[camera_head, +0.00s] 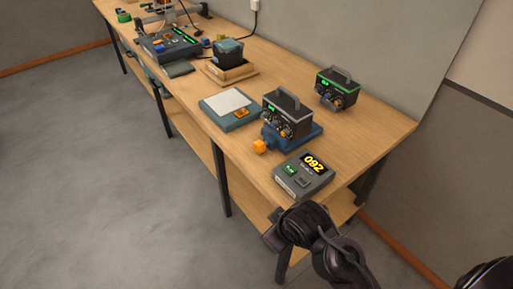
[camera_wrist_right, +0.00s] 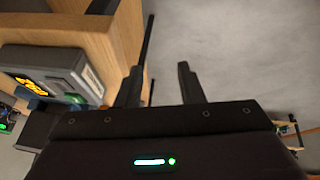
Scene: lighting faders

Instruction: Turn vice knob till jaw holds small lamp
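A blue vice-like base (camera_head: 309,136) sits near the front edge of the bench, with an orange knob (camera_head: 260,146) at its left front. A dark box with a grey handle and small knobs (camera_head: 287,110) stands upright on or against the base; whether a jaw touches it is too small to tell. I cannot make out which thing is the small lamp. My right arm reaches in below the bench's near end, away from the knob. In the right wrist view my right gripper (camera_wrist_right: 158,78) has two dark fingers apart with nothing between them. My left gripper is not in view.
A similar green-trimmed handled box (camera_head: 338,88) stands behind. A teal pad with a white sheet (camera_head: 228,103) lies left. The wooden bench (camera_head: 375,132) has bare space at right.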

